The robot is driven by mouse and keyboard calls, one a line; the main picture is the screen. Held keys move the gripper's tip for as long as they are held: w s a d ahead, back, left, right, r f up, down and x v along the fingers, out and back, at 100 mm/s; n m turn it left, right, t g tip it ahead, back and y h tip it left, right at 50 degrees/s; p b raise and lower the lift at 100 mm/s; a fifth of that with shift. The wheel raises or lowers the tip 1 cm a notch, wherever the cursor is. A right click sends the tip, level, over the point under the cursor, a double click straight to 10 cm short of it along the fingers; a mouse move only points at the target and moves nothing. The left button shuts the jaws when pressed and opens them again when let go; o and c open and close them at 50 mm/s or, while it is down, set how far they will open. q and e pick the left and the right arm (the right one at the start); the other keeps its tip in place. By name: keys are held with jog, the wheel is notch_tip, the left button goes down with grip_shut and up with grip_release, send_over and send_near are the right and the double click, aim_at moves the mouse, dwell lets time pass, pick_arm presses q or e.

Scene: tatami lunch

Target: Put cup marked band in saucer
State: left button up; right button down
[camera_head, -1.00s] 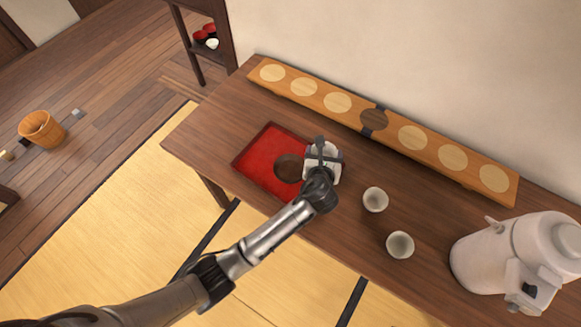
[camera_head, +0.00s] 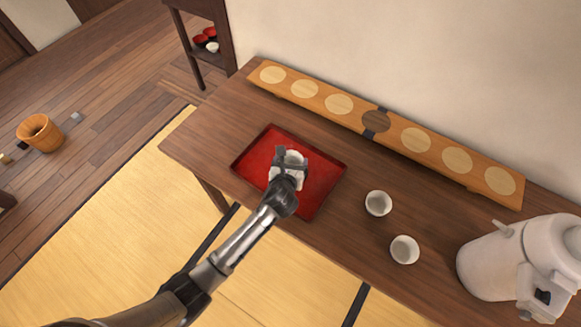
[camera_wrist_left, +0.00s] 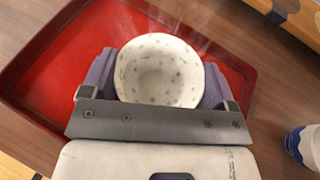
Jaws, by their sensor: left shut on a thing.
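My left gripper (camera_head: 291,165) is over the red tray and shut on a white cup (camera_head: 294,157). In the left wrist view the held cup (camera_wrist_left: 160,70) is upright between the fingers, with grey speckles inside. Its outer wall is mostly hidden, so I cannot tell its mark. The dark round saucer on the tray is hidden under the cup and gripper; I cannot tell whether the cup touches it. Two more white cups, a nearer one (camera_head: 404,249) and a farther one (camera_head: 378,203), stand right of the tray. A cup with blue on its wall (camera_wrist_left: 304,147) shows at the wrist view's right edge.
The red tray (camera_head: 322,180) lies on the brown wooden table (camera_head: 225,130). A long wooden board (camera_head: 340,104) with pale discs and one dark disc runs along the wall. A large white dispenser (camera_head: 490,268) stands at the right. The table left of the tray is clear.

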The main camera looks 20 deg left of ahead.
pick_arm(q)
notch_tip(320, 180, down, 2)
jog(key=shift+f+b, duration=0.15)
jog(key=shift+b, duration=0.2)
jog(key=shift+f, duration=0.1)
jog(key=o, duration=0.8)
jog(key=shift+o, duration=0.2)
